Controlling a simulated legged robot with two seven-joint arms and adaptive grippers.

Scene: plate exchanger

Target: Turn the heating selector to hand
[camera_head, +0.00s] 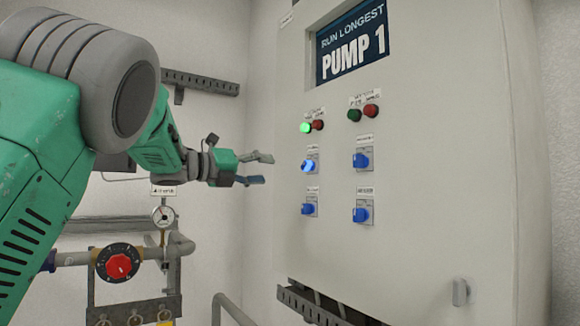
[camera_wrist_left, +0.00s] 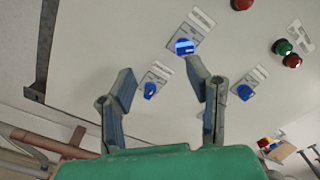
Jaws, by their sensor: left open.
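Blue selector knobs sit on a pale cabinet door in two columns; their labels are too small to read, so I cannot tell which is heating. The upper left selector (camera_head: 309,166) has a lit, whitish-blue face; it also shows in the left wrist view (camera_wrist_left: 186,46). Below it is the lower left selector (camera_head: 307,209). On the right are the upper right selector (camera_head: 361,160) and lower right selector (camera_head: 361,214). My left gripper (camera_head: 267,169) is open and empty, left of the lit selector and apart from the door. The left wrist view shows its two spread fingers (camera_wrist_left: 160,66). My right gripper is out of view.
A display (camera_head: 352,45) reads PUMP 1. Pipes, a gauge (camera_head: 163,215) and a red dial (camera_head: 118,266) are at lower left.

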